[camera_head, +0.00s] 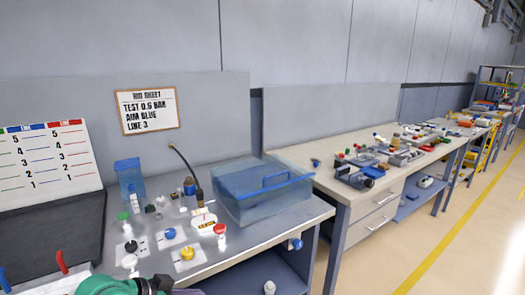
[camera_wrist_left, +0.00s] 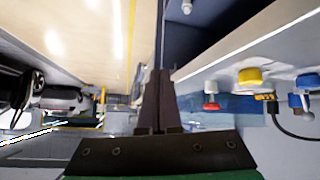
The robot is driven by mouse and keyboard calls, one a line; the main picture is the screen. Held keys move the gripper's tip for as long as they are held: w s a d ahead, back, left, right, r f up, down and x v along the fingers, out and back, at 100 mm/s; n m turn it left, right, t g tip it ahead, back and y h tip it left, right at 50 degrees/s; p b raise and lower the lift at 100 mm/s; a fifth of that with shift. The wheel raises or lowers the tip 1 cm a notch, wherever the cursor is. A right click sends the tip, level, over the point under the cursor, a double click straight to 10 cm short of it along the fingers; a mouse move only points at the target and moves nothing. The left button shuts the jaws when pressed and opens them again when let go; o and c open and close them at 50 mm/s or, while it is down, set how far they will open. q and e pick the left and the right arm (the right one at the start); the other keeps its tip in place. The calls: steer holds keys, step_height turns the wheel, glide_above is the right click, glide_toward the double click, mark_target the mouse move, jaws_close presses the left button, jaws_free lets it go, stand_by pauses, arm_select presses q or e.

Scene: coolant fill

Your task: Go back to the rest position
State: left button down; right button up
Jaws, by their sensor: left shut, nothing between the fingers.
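My left gripper shows in the left wrist view (camera_wrist_left: 160,74) with its dark fingers together and nothing between them. In the head view, my green left wrist enters at the bottom left, with the gripper (camera_head: 187,291) partly cut off by the lower edge. It is at the front edge of the grey workbench (camera_head: 245,250), apart from the knobs. A yellow knob (camera_head: 187,253) and a blue knob (camera_head: 170,233) sit on white plates there. My right gripper is not in view.
A clear blue-tinted box (camera_head: 265,195) stands on the bench's right, with a black hose (camera_head: 184,160) beside it. A board with red and blue columns (camera_head: 45,155) stands at left. A second bench (camera_head: 340,190) holds several parts. The floor (camera_head: 470,200) at right is clear.

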arm_select(q)
steer(key=s+a+f+n+g+y, duration=0.25)
steer(key=s+f, duration=0.35)
steer(key=s, duration=0.3)
steer(key=s+a+f+n+g+y, duration=0.1)
steer(key=s+a+f+n+y, duration=0.25)
steer(key=s+f, duration=0.4)
steer(key=s+f+m, duration=0.1)
steer(key=s+f, duration=0.1)
steer(key=f, duration=0.9)
steer(key=s+f, duration=0.2)
steer(key=f, duration=1)
steer(key=s+a+f+g+y, duration=0.1)
steer(key=s+a+f+g, duration=0.1)
steer(key=s+f, duration=1)
steer(key=s+a, duration=0.1)
steer(key=s, duration=0.3)
steer(key=shift+a+f, duration=0.2)
steer(key=shift+f, duration=0.15)
